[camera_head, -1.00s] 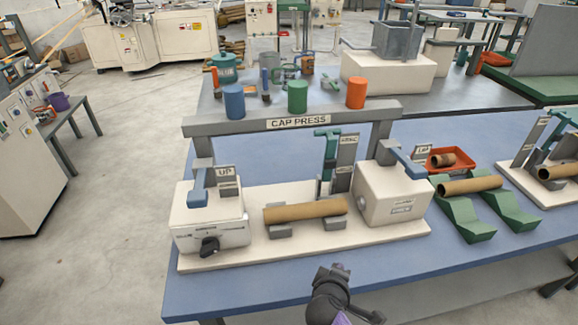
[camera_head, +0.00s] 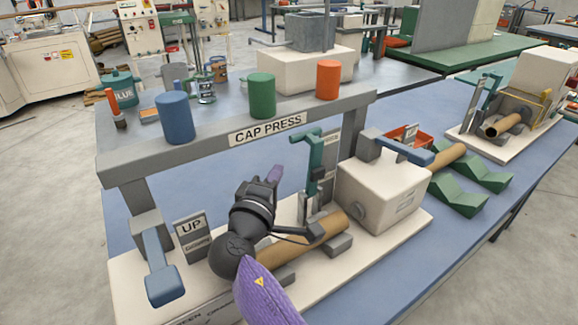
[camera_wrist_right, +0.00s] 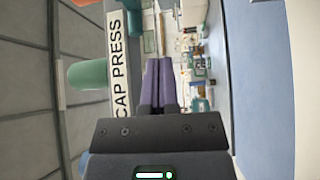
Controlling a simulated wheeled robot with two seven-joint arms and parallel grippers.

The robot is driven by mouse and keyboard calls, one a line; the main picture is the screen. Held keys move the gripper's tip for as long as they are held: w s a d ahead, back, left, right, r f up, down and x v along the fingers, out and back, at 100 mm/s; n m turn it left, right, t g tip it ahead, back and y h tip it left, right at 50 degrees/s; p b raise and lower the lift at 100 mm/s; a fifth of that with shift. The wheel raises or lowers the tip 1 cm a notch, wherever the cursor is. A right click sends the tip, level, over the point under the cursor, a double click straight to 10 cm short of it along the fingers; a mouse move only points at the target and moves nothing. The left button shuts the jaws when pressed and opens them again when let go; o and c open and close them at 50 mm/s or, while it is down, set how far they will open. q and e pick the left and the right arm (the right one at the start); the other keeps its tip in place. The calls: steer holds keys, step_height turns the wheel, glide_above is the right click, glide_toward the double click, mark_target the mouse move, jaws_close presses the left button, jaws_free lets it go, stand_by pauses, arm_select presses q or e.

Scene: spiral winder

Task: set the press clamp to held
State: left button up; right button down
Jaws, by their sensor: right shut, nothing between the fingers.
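The teal press clamp (camera_head: 313,165) stands upright with its handle at the top, behind the brown tube, in the head view. A grey label plate (camera_head: 331,150) stands beside it; its words are too small to read. My right gripper (camera_head: 273,174) is just left of the clamp and apart from it, above the tube. Its purple fingers are shut with nothing between them, as the right wrist view (camera_wrist_right: 158,80) also shows. The brown tube (camera_head: 320,236) lies on grey rests on the cap press (camera_head: 390,238), partly hidden by my right arm. My left gripper is not in view.
The beam marked CAP PRESS (camera_head: 215,140) runs behind the gripper, carrying blue, green and red cylinders. A blue lever (camera_head: 160,265) beside an UP sign (camera_head: 191,228) is at left. A white block (camera_head: 385,195) with a blue lever on top stands right of the clamp.

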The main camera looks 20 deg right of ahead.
mark_target(310, 167)
steer(key=f+b+x, duration=0.1)
steer(key=b+x, duration=0.1)
steer(key=x, duration=0.7)
arm_select(q)
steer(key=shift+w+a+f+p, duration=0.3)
steer(key=shift+p, duration=0.45)
arm_select(e)
steer(key=s, duration=0.3)
steer(key=shift+s+d+r, duration=0.2)
steer(key=shift+s+r, duration=0.1)
steer(key=shift+s, duration=0.1)
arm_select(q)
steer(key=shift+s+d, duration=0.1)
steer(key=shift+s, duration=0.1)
